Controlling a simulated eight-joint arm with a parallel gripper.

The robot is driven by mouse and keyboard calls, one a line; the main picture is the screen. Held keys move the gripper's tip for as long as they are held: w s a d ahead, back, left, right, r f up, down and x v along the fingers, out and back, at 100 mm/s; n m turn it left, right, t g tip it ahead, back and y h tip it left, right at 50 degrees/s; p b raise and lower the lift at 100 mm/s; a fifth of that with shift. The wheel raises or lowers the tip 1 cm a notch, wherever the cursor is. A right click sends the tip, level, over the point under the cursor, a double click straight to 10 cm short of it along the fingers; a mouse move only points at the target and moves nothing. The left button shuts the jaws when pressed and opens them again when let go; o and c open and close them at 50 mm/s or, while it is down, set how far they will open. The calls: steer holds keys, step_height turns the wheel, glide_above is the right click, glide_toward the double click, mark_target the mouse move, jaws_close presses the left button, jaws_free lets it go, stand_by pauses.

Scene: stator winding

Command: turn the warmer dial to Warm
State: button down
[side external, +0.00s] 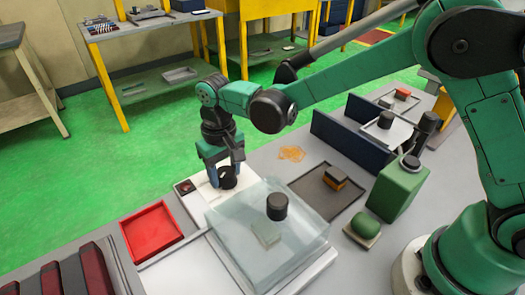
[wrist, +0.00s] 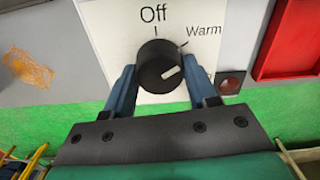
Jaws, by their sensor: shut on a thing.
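The black warmer dial (wrist: 160,66) sits on a white plate (wrist: 104,20) in the wrist view. "Off" is printed above the dial and "Warm" to its upper right; another label at the right is mostly hidden by a finger. The dial's white mark lies on the right part of its face and slants slightly up to the right, below the line of the Warm tick. My gripper (wrist: 159,75) is shut on the dial, one blue finger on each side. In the side view the dial (side external: 228,178) shows between the fingers of my gripper (side external: 225,171).
A clear box with a black knob (side external: 277,206) stands right beside the dial plate. A small dark red button or lamp (side external: 186,187) and a red tray (side external: 152,231) are on the left. An orange mesh piece (side external: 291,153) lies behind on the bench. A green block (side external: 398,187) stands farther right.

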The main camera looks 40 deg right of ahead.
mark_target(228, 170)
steer(key=shift+c, duration=1.3)
jaws_free()
steer(key=shift+r, duration=2.8)
steer(key=shift+s+d+r, duration=0.1)
steer(key=shift+d+r, duration=0.2)
steer(key=s+d+r+t, duration=0.4)
steer(key=s+d+t, duration=0.3)
steer(key=s+d, duration=0.3)
steer(key=d, duration=0.4)
steer(key=shift+s+m, duration=0.4)
